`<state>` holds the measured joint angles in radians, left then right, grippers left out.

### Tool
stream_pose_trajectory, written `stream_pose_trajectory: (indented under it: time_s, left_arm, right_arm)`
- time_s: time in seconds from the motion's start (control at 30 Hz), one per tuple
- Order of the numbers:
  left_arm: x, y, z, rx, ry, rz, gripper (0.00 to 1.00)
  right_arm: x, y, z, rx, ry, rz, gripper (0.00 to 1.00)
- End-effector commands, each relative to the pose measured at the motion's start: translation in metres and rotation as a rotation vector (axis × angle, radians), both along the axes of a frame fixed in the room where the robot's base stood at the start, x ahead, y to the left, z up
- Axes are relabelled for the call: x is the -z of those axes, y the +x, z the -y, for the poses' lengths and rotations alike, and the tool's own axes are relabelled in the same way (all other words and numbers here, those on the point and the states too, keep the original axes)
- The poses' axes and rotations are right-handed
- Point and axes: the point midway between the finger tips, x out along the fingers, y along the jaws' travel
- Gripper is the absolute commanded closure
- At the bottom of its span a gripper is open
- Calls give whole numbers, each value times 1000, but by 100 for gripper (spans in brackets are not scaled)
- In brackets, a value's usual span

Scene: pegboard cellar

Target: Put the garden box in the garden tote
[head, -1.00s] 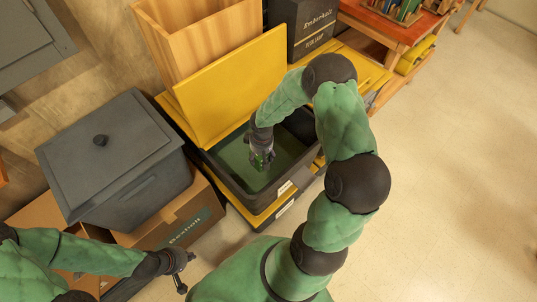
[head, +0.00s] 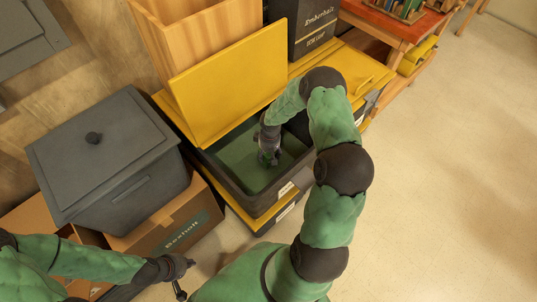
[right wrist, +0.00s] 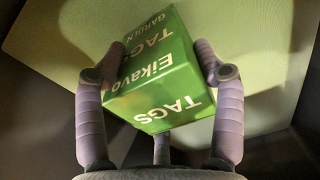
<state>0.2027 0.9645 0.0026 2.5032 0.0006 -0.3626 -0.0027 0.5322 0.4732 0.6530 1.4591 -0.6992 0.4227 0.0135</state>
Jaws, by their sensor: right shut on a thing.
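The garden box is a green box with white lettering "Eikavo", "TAGS" and "GARDEN" in the right wrist view (right wrist: 155,85). My right gripper (right wrist: 160,55) is shut on it, with fingers on both its sides. In the head view my right gripper (head: 268,158) is inside the open dark tote (head: 228,183), above its green floor; the box is mostly hidden there by the gripper. The tote has a white label on its front, too small to read. Whether the box touches the tote floor is unclear. My left gripper (head: 183,276) is open and empty, low at the lower left.
A yellow lid (head: 230,85) stands up behind the tote, before a tall wooden box (head: 165,45). A grey lidded bin (head: 105,160) sits on a cardboard box (head: 180,232) at the left. A dark box (head: 305,25) stands behind. Floor at right is clear.

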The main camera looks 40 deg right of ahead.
Motion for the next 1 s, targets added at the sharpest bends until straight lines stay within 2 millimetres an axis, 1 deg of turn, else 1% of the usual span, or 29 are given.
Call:
stream_pose_trajectory:
  time_s: [0.27, 0.3, 0.37, 0.4, 0.8, 0.87, 1.0]
  left_arm:
    - [0, 0, 0, 0, 0, 1, 100]
    - [0, 0, 0, 0, 0, 1, 100]
    - [0, 0, 0, 0, 0, 1, 100]
    - [0, 0, 0, 0, 0, 1, 100]
    - [-2, 0, 0, 0, 0, 1, 100]
    - [-5, 0, 0, 0, 0, 1, 100]
    - [-15, 0, 0, 0, 0, 1, 100]
  right_arm:
    - [0, 1, 1, -1, -2, 4, 87]
    - [1, 1, 1, -1, -1, 4, 26]
    - [0, 1, 0, -1, -1, 4, 9]
    - [0, 1, 0, -1, -1, 4, 6]
    - [-2, 1, 0, -1, -1, 4, 6]
    - [-8, 1, 1, -1, -2, 5, 6]
    - [-30, 1, 1, -1, -3, 7, 6]
